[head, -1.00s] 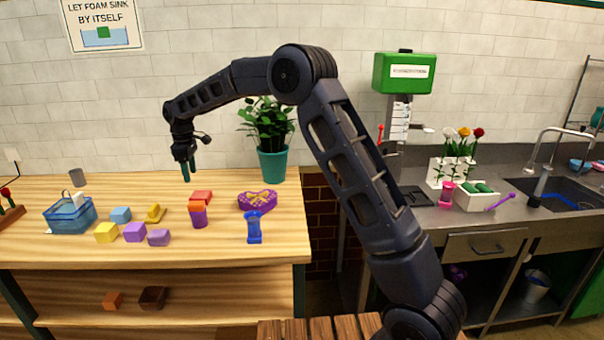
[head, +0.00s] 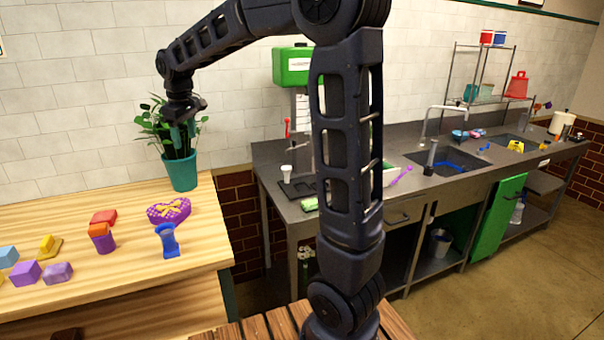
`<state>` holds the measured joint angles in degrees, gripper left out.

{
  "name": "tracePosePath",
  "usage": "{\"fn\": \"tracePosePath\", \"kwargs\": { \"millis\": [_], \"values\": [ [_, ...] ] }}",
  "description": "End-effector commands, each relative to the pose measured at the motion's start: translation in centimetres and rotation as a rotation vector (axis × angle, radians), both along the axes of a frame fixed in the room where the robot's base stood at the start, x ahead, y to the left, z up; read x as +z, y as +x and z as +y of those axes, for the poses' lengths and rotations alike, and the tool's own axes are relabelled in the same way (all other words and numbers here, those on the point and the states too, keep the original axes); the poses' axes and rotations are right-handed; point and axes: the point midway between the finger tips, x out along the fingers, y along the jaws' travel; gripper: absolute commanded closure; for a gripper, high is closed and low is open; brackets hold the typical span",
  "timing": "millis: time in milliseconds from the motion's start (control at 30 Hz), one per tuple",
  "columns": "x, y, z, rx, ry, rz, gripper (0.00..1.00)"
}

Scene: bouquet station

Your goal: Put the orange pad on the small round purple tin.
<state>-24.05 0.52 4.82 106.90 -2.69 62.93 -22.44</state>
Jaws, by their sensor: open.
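The small round purple tin (head: 104,244) stands on the wooden table at the left in the head view. The orange pad (head: 98,230) lies on top of it, covering its top. My gripper (head: 182,138) is up in front of the potted plant, above and to the right of the tin, well apart from it. It is open, with nothing seen between its fingers, though they are small and partly lost against the leaves.
A red block (head: 103,217) sits just behind the tin. A heart-shaped purple box (head: 169,211) and a blue cup-like piece (head: 167,240) stand to its right. Purple, blue and yellow blocks lie left. The teal plant pot (head: 181,171) is at the back. A grey sink counter (head: 262,160) is right.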

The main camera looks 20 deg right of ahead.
Motion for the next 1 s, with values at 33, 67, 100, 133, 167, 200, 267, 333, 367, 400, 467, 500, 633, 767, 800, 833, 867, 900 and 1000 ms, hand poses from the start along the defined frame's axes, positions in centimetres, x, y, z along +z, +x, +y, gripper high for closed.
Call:
{"fn": "tracePosePath", "kwargs": {
  "millis": [33, 67, 100, 133, 167, 200, 267, 333, 367, 400, 467, 500, 633, 767, 800, 833, 867, 900, 1000],
  "values": [
    [0.6, -1.1, -2.2, -0.044, 0.009, -0.013, 0.43],
    [0.7, -1.6, -3.3, -0.070, 0.013, -0.017, 0.43],
    [1.0, -2.4, -4.7, -0.102, 0.019, -0.024, 0.43],
    [1.1, -3.1, -5.8, -0.129, 0.024, -0.030, 0.43],
    [1.2, -3.7, -6.8, -0.153, 0.029, -0.035, 0.43],
    [1.4, -4.6, -8.2, -0.187, 0.035, -0.042, 0.43],
    [1.4, -6.0, -10.1, -0.236, 0.046, -0.053, 0.43],
    [1.4, -7.7, -12.3, -0.296, 0.058, -0.066, 0.43],
    [1.4, -8.4, -13.2, -0.321, 0.063, -0.071, 0.43],
    [1.3, -9.5, -14.3, -0.354, 0.070, -0.078, 0.43],
    [1.1, -11.0, -16.0, -0.404, 0.083, -0.089, 0.43],
    [0.9, -12.1, -17.0, -0.439, 0.091, -0.097, 0.43],
    [0.0, -15.6, -20.1, -0.546, 0.117, -0.119, 0.43],
    [-1.4, -19.2, -22.8, -0.654, 0.146, -0.144, 0.43],
    [-1.9, -20.3, -23.4, -0.685, 0.155, -0.152, 0.43],
    [-2.2, -21.1, -24.0, -0.710, 0.162, -0.158, 0.43],
    [-2.6, -21.8, -24.4, -0.731, 0.168, -0.162, 0.43],
    [-3.1, -22.7, -24.9, -0.760, 0.175, -0.168, 0.43],
    [-4.3, -24.7, -25.9, -0.819, 0.194, -0.183, 0.43]
  ]
}}
